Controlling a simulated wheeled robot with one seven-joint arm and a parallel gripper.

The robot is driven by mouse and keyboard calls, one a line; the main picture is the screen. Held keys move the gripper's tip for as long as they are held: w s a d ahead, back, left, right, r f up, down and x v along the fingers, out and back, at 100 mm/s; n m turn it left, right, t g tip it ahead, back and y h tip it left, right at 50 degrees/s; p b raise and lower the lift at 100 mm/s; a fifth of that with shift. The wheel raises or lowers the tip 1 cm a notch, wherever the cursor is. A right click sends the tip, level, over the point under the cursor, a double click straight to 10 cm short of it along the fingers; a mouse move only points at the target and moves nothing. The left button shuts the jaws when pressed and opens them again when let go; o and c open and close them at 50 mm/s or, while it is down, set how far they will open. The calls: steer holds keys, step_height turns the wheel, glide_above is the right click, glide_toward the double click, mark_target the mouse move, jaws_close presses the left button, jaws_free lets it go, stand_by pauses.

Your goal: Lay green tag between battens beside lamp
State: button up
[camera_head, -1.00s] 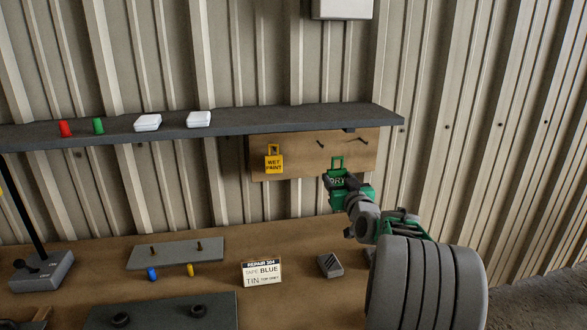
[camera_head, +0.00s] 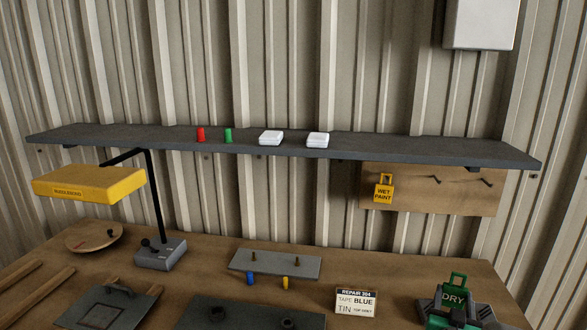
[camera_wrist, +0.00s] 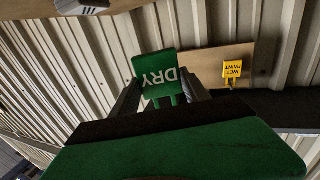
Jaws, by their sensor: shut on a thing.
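The green tag (camera_head: 453,293), marked DRY, is upright in my gripper (camera_head: 452,309) above the right end of the bench. In the wrist view the green tag (camera_wrist: 157,70) sits between the two fingers of my gripper (camera_wrist: 160,98), which is shut on it. Two wooden battens, a rear one (camera_head: 18,277) and a front one (camera_head: 42,296), lie slantwise at the bench's left, with bare bench between them. The lamp has a yellow head (camera_head: 88,185), a black post and a grey base (camera_head: 160,255), to the right of the battens.
A round wooden disc (camera_head: 94,236) and a dark plate with a handle (camera_head: 108,305) lie near the battens. A grey pegged plate (camera_head: 275,264) and a sign card (camera_head: 356,302) stand mid-bench. The shelf (camera_head: 400,150) overhangs the back. A yellow tag (camera_head: 383,190) hangs on the board (camera_head: 430,200).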

steer(key=a+n+t+y, duration=0.3)
steer(key=a+n+y, duration=0.5)
steer(key=a, duration=2)
step_height(320, 180, down, 4)
steer(key=m+y, duration=0.2)
steer(key=s+r, duration=0.3)
steer(key=r, duration=0.3)
steer(key=shift+s+a+r, duration=0.15)
steer(key=shift+a+r, duration=0.1)
steer(key=shift+r, duration=0.05)
steer(key=shift+s, duration=0.1)
